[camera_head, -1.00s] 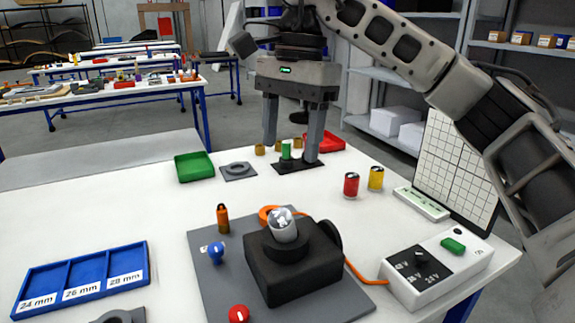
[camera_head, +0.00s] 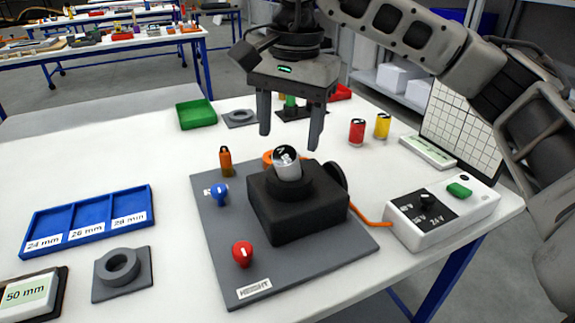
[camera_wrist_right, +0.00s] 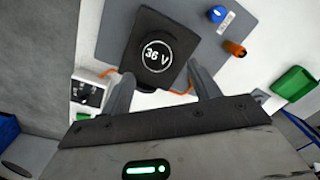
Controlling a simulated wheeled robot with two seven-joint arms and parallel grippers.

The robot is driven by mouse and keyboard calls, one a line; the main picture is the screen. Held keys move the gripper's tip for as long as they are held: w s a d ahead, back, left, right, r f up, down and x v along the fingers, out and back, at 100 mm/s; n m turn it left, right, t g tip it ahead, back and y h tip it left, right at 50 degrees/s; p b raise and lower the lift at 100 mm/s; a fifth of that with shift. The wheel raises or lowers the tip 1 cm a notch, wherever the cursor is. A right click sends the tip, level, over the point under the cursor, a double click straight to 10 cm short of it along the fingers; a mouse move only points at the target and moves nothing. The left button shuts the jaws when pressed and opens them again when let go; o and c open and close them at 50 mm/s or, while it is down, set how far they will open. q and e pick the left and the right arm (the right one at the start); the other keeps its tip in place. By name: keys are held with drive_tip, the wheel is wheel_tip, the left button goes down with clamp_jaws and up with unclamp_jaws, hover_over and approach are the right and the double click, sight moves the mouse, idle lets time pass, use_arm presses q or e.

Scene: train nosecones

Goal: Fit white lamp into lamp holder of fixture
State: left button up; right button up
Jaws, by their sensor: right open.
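The fixture is a black block (camera_head: 300,218) on a grey plate, with a round black lamp holder (camera_head: 291,180) on top. In the right wrist view the fixture's top (camera_wrist_right: 170,32) shows, with a round black face marked "36 V" (camera_wrist_right: 155,53). My right gripper (camera_head: 290,141) is open and empty, pointing down, above and just behind the lamp, apart from it. My left gripper is not in view.
The grey plate (camera_head: 220,260) carries a blue knob (camera_head: 219,193), a red knob (camera_head: 242,253) and an orange piece (camera_head: 225,160). An orange cable runs to a white control box (camera_head: 445,217). Red (camera_head: 357,132) and yellow (camera_head: 382,126) cylinders stand right. A green cylinder (camera_head: 290,101) stands behind my gripper.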

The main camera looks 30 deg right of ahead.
sight(287, 149)
wheel_tip(287, 149, down, 5)
drive_tip(key=shift+a+r, duration=0.15)
drive_tip(key=c, duration=1.2)
drive_tip(key=shift+r, duration=0.1)
